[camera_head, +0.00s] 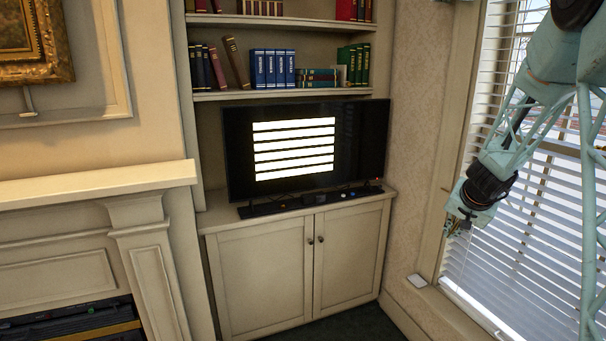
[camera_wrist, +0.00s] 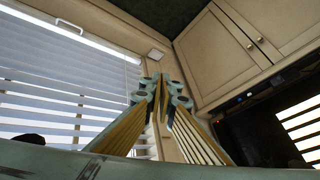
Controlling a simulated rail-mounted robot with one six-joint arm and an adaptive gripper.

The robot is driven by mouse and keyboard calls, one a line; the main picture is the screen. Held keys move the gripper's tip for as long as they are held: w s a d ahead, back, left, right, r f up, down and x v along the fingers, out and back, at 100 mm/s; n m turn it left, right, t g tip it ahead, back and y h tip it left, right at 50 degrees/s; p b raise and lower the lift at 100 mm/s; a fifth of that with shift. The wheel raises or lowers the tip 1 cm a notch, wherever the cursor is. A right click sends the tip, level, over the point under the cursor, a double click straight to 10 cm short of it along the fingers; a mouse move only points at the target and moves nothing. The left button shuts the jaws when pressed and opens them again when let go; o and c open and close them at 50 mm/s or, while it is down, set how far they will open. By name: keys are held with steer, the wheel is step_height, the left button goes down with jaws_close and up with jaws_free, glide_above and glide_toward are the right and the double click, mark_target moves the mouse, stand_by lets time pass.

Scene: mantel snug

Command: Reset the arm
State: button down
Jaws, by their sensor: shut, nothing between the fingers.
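My teal arm hangs down at the right of the head view, in front of the window. My gripper (camera_head: 451,229) is at its lower end, small in that view, near the window's left frame. In the wrist view my gripper (camera_wrist: 163,80) shows large, its two teal and yellow fingers meeting at the tips. It is shut with nothing held. It touches nothing that I can see.
A window with white blinds (camera_head: 530,220) is close behind my arm. A cream cabinet (camera_head: 265,270) carries a black television (camera_head: 360,150) and a soundbar (camera_head: 290,203). Bookshelves (camera_head: 220,95) rise above it. A fireplace mantel (camera_head: 90,185) stands at the left.

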steer(key=s+a+r+n+y, duration=0.1)
steer(key=s+a+r+n, duration=0.1)
steer(key=s+a+r, duration=0.8)
steer(key=s+a+r+n+y, duration=0.25)
steer(key=s+a+r, duration=0.55)
steer(key=s+a, duration=0.45)
steer(key=s+a+n+g+h, duration=0.1)
steer(key=s+a, duration=0.1)
steer(key=s, duration=1.6)
steer(key=s+a+r+n+g+h, duration=0.1)
steer(key=s+a+n+g, duration=0.1)
steer(key=s, duration=1.6)
steer(key=shift+s+a+b, duration=0.3)
steer(key=shift+s+a, duration=0.05)
steer(key=shift+a, duration=0.2)
steer(key=shift+f+n, duration=0.1)
steer(key=shift+n, duration=0.15)
step_height(320, 180, down, 11)
steer(key=b, duration=1.1)
steer(key=shift+f, duration=0.15)
